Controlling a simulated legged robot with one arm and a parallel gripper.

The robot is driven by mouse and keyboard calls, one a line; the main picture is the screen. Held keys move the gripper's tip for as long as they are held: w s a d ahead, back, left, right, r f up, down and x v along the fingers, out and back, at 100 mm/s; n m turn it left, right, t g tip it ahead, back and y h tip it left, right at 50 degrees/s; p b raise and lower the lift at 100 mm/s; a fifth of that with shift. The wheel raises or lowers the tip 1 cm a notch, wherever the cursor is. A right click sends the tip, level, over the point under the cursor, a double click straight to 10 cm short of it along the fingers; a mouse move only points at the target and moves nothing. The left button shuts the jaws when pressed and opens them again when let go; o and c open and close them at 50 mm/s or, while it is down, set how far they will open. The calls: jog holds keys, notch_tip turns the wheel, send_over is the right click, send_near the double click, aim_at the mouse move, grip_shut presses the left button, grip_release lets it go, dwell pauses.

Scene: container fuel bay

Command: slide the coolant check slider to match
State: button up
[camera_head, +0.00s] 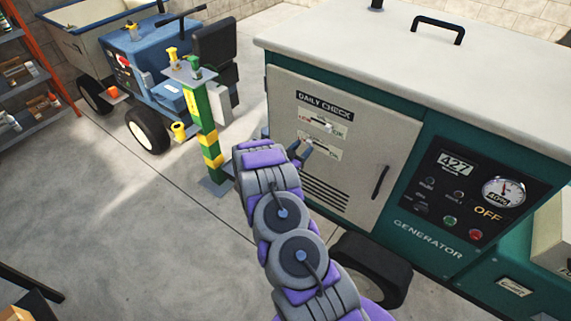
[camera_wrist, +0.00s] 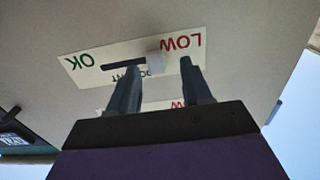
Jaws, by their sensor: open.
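The coolant slider's white knob (camera_wrist: 156,62) shows in the wrist view, near the red LOW end of its dark slot (camera_wrist: 122,65). Its white label (camera_wrist: 95,75) appears upside down, with green OK at the other end. My gripper (camera_wrist: 158,67) is open, its two dark fingers on either side of the knob; I cannot tell whether they touch it. In the head view, my gripper (camera_head: 301,150) is at the lower label (camera_head: 328,154) on the generator's pale door (camera_head: 340,175), partly hiding that label. The upper slider knob (camera_head: 328,127) sits on the label above, under a DAILY CHECK plate (camera_head: 325,106).
A door handle (camera_head: 380,182) sticks out right of the labels. Further right is a control panel (camera_head: 470,195) with a gauge (camera_head: 503,192). A green and yellow post (camera_head: 207,135) and a blue vehicle (camera_head: 150,75) stand left. Open floor (camera_head: 120,230) lies at the left.

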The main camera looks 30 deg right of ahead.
jog(key=p+v, duration=0.2)
jog(key=v, duration=1.3)
jog(key=shift+a, duration=0.3)
jog(key=shift+f, duration=0.1)
